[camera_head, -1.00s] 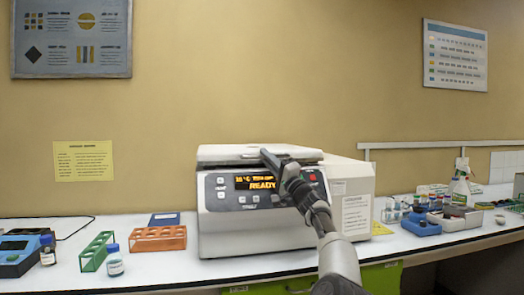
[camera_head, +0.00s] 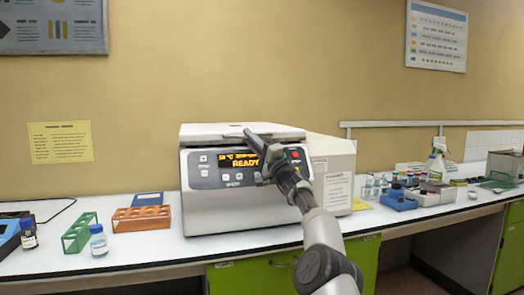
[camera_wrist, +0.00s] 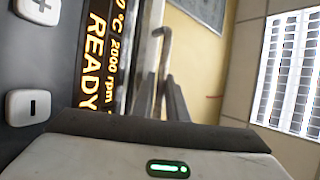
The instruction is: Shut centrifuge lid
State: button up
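The centrifuge (camera_head: 240,212) is a white box with a dark front panel, and its display (camera_head: 238,160) reads READY. Its lid (camera_head: 212,130) lies nearly flat across the top in the head view; I cannot tell whether it is fully shut. My gripper (camera_head: 250,137) is at the front edge of the lid, in front of the panel's right half, its fingers angled up to the lid. In the wrist view the display text (camera_wrist: 95,60) is close at left. My fingers (camera_wrist: 165,100) show edge-on there, so their opening is unclear.
An orange rack (camera_head: 141,218), a green rack (camera_head: 78,235) and a bottle (camera_head: 98,241) stand left of the centrifuge. Blue racks (camera_head: 398,200) and a spray bottle (camera_head: 437,162) stand to the right. Green cabinets (camera_head: 250,277) are under the white bench.

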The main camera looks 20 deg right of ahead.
jog(key=shift+d+f+h, duration=0.3)
jog(key=shift+d+f, duration=0.2)
jog(key=shift+f, duration=0.4)
jog(key=shift+s+p, duration=0.35)
jog(key=shift+s, duration=0.4)
jog(key=b+v, duration=0.1)
jog(key=v, duration=0.8)
jog(key=shift+s+r+b, duration=0.2)
jog(key=shift+s+b, duration=0.1)
jog(key=shift+b, duration=0.05)
